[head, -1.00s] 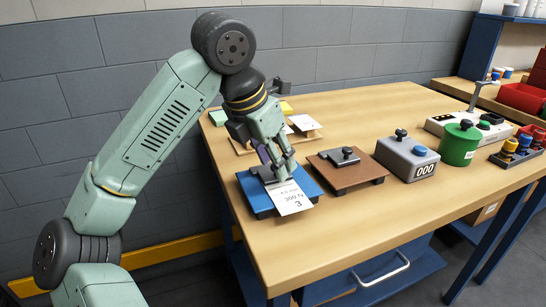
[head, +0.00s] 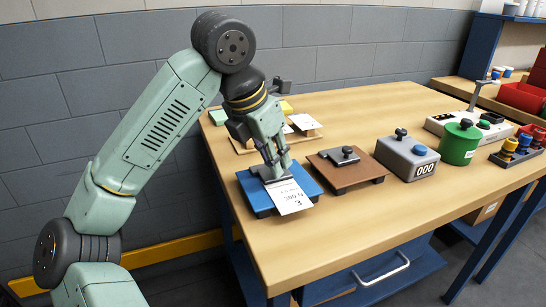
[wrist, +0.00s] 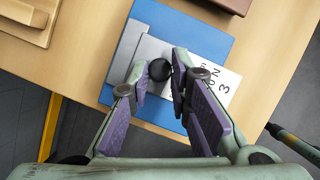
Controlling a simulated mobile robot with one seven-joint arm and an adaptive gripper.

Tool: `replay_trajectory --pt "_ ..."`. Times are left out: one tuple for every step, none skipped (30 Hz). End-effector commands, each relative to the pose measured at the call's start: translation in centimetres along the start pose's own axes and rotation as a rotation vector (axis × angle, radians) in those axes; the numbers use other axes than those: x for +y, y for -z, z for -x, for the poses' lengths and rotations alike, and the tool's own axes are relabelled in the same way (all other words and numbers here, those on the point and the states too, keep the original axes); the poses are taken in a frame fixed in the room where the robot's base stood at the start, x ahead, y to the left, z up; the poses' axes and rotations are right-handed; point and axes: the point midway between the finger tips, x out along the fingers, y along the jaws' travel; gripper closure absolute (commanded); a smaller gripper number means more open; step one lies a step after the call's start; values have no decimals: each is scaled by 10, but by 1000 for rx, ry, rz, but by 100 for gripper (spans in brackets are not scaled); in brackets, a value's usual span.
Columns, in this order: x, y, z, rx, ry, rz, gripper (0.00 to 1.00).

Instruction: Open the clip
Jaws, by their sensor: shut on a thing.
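The clip (wrist: 150,50) is a grey plate with a round black knob (wrist: 160,69), mounted on a blue board (head: 252,192) at the table's near left corner. In the head view my gripper (head: 279,174) hides the knob. I cannot tell whether the clip's plate is lifted.
A brown board (head: 345,178) with a similar dark clip stands just right. Farther right are a grey counter box (head: 405,160) with a blue button and a green canister (head: 459,145). A wooden rack (head: 245,146) with cards stands behind. The table's front right is bare.

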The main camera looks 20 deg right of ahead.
Motion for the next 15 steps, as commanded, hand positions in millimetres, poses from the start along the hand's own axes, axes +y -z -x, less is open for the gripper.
replay_trajectory --pt "0 0 0 0 1 0 100" --pt "0 0 0 1 2 1 100" --pt "0 0 1 2 5 2 100" --pt "1 -1 1 4 9 4 100" --pt "1 -1 2 6 13 6 100" --pt "1 -2 2 9 21 9 100" --pt "2 -2 3 13 29 12 100" --pt "2 -2 4 17 37 16 100" --pt "3 -3 4 23 51 23 100" --pt "4 -4 5 29 63 28 100" --pt "4 -4 6 35 77 34 100" --pt "6 -6 7 43 97 43 100" --pt "7 -6 8 52 115 50 100" --pt "8 -7 9 60 133 58 100" --pt "9 -8 10 71 160 70 100"
